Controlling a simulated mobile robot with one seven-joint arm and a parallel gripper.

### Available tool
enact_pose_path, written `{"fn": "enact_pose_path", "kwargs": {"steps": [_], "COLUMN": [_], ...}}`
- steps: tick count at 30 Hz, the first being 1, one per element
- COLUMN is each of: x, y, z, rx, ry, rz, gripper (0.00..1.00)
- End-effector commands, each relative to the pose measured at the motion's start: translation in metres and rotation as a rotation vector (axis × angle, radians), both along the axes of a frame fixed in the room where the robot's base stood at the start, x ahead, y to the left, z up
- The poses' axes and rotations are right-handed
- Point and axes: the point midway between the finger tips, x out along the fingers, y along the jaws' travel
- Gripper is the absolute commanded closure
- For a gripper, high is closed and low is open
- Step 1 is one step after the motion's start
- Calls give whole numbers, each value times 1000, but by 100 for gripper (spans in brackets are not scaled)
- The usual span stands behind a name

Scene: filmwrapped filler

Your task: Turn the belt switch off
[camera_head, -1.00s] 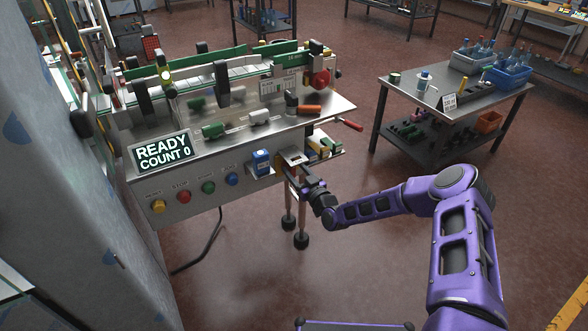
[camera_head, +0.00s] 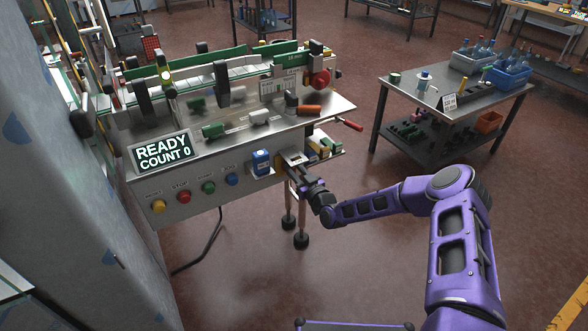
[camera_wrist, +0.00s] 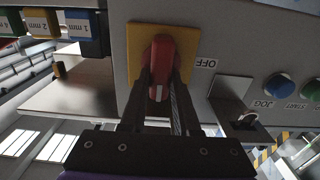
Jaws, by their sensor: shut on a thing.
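The belt switch is a red knob (camera_wrist: 161,55) on a yellow plate (camera_wrist: 134,50), set in the machine's grey panel. My gripper (camera_wrist: 160,82) has one dark finger on each side of the knob and is shut on it. The knob lies lengthwise between the fingers, upright in the wrist view. The word OFF (camera_wrist: 205,63), upside down, is to the right of the plate. In the head view my gripper (camera_head: 298,174) is at the right end of the front panel and mostly hides the knob.
Blue JOG (camera_wrist: 279,86) and green START (camera_wrist: 312,88) buttons are on the same panel, with a metal bracket (camera_wrist: 232,88) between them and the switch. A display (camera_head: 162,152) reads READY COUNT 0. Labelled boxes (camera_wrist: 80,24) stand beside the switch. Open floor lies right of the machine.

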Motion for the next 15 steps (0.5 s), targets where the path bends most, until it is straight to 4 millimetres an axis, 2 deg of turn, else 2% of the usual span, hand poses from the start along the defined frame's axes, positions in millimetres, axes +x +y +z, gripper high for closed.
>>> {"fn": "enact_pose_path", "kwargs": {"steps": [8, 15], "x": [-1, -2], "y": [2, 4], "z": [-2, -4], "rx": [-61, -204], "ry": [-40, -138], "rz": [3, 3], "gripper": [100, 100]}}
